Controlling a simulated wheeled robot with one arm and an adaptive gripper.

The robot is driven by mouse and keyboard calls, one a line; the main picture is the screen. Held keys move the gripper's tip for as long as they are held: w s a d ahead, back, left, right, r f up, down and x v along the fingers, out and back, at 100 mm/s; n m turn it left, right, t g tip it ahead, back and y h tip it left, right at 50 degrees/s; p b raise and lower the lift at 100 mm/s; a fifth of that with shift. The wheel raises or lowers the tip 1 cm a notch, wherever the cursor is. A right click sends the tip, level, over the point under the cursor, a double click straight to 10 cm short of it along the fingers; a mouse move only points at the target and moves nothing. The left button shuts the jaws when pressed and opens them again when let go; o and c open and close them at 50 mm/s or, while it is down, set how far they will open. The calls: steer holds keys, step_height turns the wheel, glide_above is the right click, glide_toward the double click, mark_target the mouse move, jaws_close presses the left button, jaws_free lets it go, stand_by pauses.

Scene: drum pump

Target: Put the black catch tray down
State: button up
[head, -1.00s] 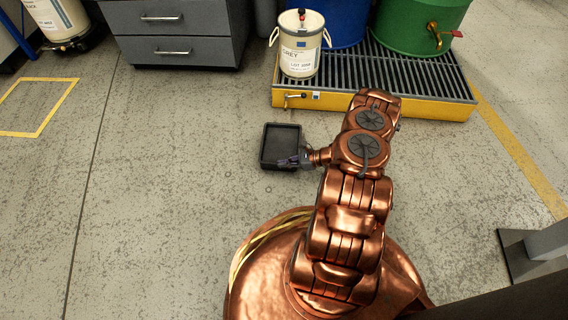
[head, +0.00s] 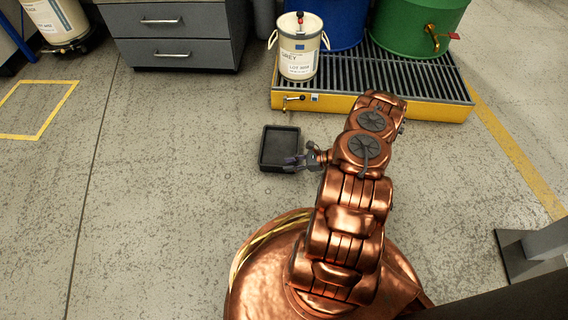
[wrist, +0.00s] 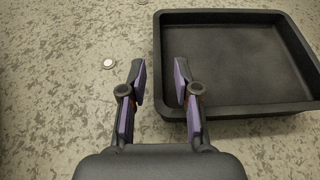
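The black catch tray (head: 265,150) is a shallow, empty rectangular tray. It appears to lie flat on the concrete floor, left of my arm. In the wrist view, the tray (wrist: 240,109) fills the upper right. My gripper (wrist: 160,80) is open, with a clear gap between its two purple-padded fingers. In the head view, my gripper (head: 298,160) is at the tray's lower right corner. Whether a finger touches the tray cannot be told.
A yellow spill pallet (head: 400,109) with a black grate holds a cream can (head: 299,65), a blue drum (head: 335,20) and a green drum (head: 418,25). A grey drawer cabinet (head: 178,50) stands at the back left. A yellow floor outline (head: 52,112) is at left.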

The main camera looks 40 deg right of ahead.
steer(key=p+v, duration=0.3)
steer(key=v, duration=0.6)
steer(key=w+a+r+n+g+y, duration=0.1)
steer(key=w+a+r+n+g, duration=0.1)
steer(key=w+a+r+n, duration=0.35)
steer(key=w+a+r+n+g+y, duration=0.1)
steer(key=w+a+r+n+g, duration=0.15)
steer(key=a+r, duration=0.6)
steer(key=s+a+r+n+g, duration=0.3)
steer(key=a+r+n+g, duration=0.35)
steer(key=r, duration=0.75)
steer(key=s+a+r+n+g+h, duration=0.2)
steer(key=s+a+r+n+h, duration=0.35)
steer(key=s+a+r, duration=0.5)
steer(key=s+r+n+h, duration=0.2)
steer(key=s+n+h, duration=0.1)
steer(key=s, duration=0.5)
steer(key=s+d+r+n+t+h, duration=0.1)
steer(key=s+r+n+h, duration=0.1)
steer(key=s, duration=0.6)
steer(key=shift+d+r+n+h, duration=0.3)
steer(key=shift+r+n+h, duration=0.1)
steer(key=shift+n+h, duration=0.3)
